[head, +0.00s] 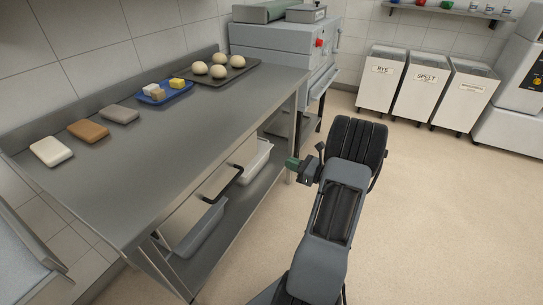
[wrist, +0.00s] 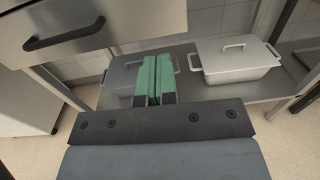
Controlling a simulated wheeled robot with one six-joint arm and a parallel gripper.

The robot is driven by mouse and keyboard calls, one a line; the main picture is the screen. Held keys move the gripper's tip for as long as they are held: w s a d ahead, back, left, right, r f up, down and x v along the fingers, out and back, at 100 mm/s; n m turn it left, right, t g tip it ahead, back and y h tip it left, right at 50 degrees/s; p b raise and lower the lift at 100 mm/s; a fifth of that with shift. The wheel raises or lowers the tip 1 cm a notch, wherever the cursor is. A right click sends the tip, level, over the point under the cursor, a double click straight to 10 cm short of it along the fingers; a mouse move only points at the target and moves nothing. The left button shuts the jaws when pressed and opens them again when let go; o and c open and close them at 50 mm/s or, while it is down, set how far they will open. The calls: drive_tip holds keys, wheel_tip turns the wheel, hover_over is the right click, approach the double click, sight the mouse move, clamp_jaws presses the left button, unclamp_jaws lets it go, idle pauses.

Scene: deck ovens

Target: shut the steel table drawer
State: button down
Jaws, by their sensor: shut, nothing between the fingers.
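The steel table (head: 150,150) runs along the left wall in the head view. Its drawer (head: 205,199) is under the front edge, with a black bar handle (head: 222,187). No drawer interior shows, and how far it stands out is hard to tell. In the wrist view the drawer front (wrist: 135,22) fills the upper left, with its handle (wrist: 65,36) at the left. My gripper (head: 292,162) has green fingertips pressed together and empty. It is right of the handle, apart from it.
A lidded pan (wrist: 237,62) stands on the lower shelf (head: 224,238), beside another container (wrist: 120,78). On the tabletop are a dough tray (head: 238,72), a blue tray (head: 181,91) and several blocks. White bins (head: 381,80) stand at the back. The floor to the right is clear.

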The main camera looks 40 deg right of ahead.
sight(249, 151)
drive_tip(key=shift+y, duration=0.3)
drive_tip(key=x, duration=0.9)
drive_tip(key=a+x, duration=0.1)
drive_tip(key=x, duration=0.4)
drive_tip(key=shift+f+b, duration=0.2)
drive_tip(key=shift+b, duration=0.2)
